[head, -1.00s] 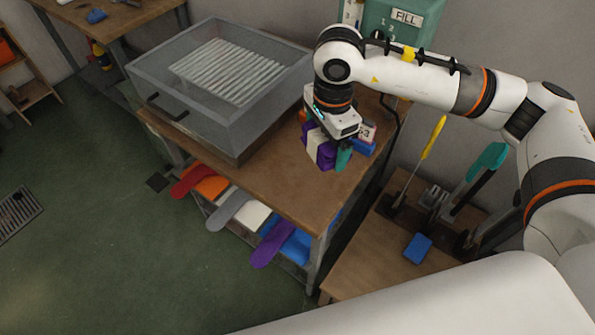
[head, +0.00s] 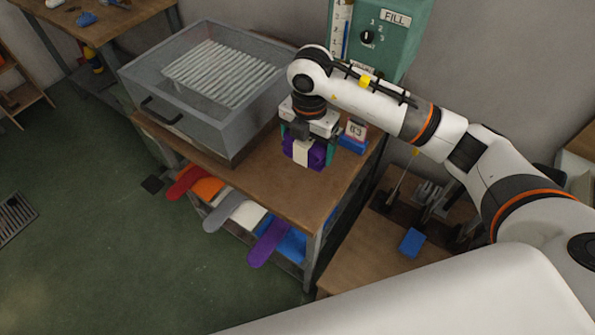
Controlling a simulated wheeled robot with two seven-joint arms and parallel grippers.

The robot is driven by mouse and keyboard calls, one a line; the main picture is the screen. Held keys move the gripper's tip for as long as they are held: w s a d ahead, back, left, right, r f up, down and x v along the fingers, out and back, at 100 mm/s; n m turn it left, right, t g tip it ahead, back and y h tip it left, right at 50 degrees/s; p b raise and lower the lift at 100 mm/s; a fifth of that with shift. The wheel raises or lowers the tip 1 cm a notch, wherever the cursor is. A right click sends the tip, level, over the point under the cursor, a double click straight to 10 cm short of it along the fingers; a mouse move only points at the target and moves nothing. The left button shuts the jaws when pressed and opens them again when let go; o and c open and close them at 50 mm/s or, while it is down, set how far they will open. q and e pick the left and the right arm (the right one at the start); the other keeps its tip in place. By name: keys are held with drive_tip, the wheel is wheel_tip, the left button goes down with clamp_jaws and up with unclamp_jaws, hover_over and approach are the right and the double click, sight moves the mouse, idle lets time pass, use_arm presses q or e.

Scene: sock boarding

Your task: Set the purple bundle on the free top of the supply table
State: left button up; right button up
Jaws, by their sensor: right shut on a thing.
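The purple bundle (head: 317,153) has a pale band around its middle and hangs in my right gripper (head: 309,149), which is shut on it. The gripper points down over the right part of the brown table top (head: 265,185), which I take as the supply table. I cannot tell whether the bundle touches the top or is a little above it. A teal finger shows on the bundle's right side. My left gripper is not in view.
A grey box with a ribbed rack (head: 205,105) fills the table's left part. A blue block with a number card (head: 354,137) stands close to the right of the bundle. A green FILL unit (head: 390,45) is behind. The table's front part is bare.

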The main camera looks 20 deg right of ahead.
sight(306, 179)
wheel_tip(306, 179, down, 10)
drive_tip(key=shift+r+p, duration=0.1)
drive_tip(key=shift+p, duration=0.45)
drive_tip(key=shift+f, duration=0.25)
drive_tip(key=o, duration=0.7)
drive_tip(key=shift+o, duration=0.2)
drive_tip(key=shift+r, duration=0.1)
drive_tip(key=shift+r, duration=0.25)
wheel_tip(306, 179, up, 12)
drive_tip(key=shift+f+b, duration=0.15)
drive_tip(key=shift+b, duration=0.65)
